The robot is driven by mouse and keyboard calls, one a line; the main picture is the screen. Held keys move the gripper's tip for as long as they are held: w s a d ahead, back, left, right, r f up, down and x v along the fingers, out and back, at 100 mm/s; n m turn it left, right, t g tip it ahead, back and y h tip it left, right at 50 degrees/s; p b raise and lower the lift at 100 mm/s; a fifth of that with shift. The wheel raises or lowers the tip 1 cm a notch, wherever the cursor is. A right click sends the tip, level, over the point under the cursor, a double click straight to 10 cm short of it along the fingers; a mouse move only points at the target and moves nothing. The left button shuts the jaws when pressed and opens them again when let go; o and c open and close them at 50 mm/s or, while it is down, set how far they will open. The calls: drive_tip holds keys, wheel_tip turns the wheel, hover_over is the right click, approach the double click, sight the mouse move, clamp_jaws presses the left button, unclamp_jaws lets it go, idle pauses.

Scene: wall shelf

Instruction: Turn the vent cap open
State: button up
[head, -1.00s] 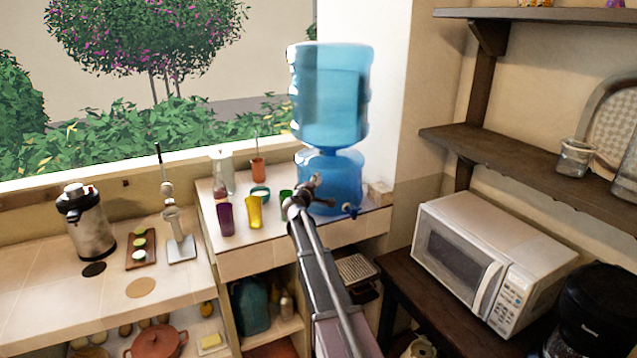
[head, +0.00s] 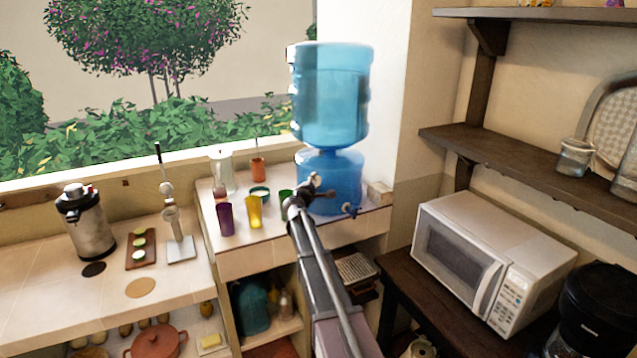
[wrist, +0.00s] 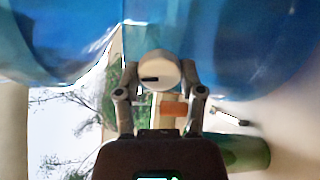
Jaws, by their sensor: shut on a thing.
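The vent cap (wrist: 158,72) is a round, cream-coloured knob with a dark slot, seen in the wrist view against the blue water dispenser. My gripper (wrist: 160,80) has one finger on each side of the cap and is shut on it. In the head view, my gripper (head: 319,189) reaches the front of the dispenser's blue base (head: 345,172) and hides the cap. A small blue tap (head: 350,210) sits low on the base, to the right of my gripper.
Purple (head: 225,219), yellow (head: 254,212) and green cups stand left of my gripper on the tiled counter. The green one is partly hidden by my arm. A microwave (head: 490,262) stands on the dark table at right. Dark wall shelves (head: 520,165) are above it.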

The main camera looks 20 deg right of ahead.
drive_tip(key=o, duration=1.1)
drive_tip(key=shift+s+a, duration=0.1)
drive_tip(key=shift+a, duration=0.05)
drive_tip(key=shift+o, duration=0.3)
drive_tip(key=v, duration=1.2)
